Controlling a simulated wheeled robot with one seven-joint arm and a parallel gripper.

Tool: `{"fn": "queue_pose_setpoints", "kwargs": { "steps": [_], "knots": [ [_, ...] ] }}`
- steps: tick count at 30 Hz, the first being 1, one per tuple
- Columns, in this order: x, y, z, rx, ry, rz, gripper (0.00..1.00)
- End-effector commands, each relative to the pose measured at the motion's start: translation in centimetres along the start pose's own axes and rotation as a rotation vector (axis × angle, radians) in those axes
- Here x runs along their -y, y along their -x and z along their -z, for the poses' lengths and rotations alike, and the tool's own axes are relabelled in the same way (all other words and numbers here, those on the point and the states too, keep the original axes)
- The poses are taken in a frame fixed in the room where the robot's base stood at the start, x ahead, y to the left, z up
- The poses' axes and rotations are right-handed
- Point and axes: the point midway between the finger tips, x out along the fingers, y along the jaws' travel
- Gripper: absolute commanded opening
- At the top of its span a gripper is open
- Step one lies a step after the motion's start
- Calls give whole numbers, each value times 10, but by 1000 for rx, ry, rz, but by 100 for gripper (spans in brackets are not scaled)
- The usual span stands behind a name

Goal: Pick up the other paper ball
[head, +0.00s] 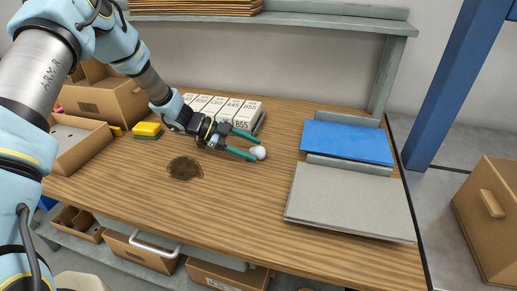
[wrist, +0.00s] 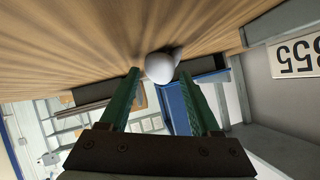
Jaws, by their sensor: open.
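In the wrist view the ball (wrist: 160,66) shows between and just beyond the fingertips of my gripper (wrist: 162,80). I cannot tell whether a finger touches it. No second paper ball is clearly in view.
White labelled boxes (head: 222,108) stand close behind my gripper. A yellow-green sponge (head: 147,130) and a dark stain (head: 185,168) are to the left. A blue panel (head: 347,142) and a grey board (head: 348,201) lie to the right. The front middle of the bench is clear.

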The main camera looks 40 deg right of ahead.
Motion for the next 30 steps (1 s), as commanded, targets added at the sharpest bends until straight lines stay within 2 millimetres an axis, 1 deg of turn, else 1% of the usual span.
{"fn": "queue_pose_setpoints", "kwargs": {
  "steps": [3, 10, 11, 27, 30],
  "knots": [
    [0, -9, 0, 0, 1, 0, 64],
    [0, -11, 0, 1, 0, 1, 64],
    [0, -11, 0, 1, 0, 1, 62],
    [0, -10, 0, 1, 0, 1, 1],
    [0, -10, 0, 1, 1, 1, 0]
  ]
}}
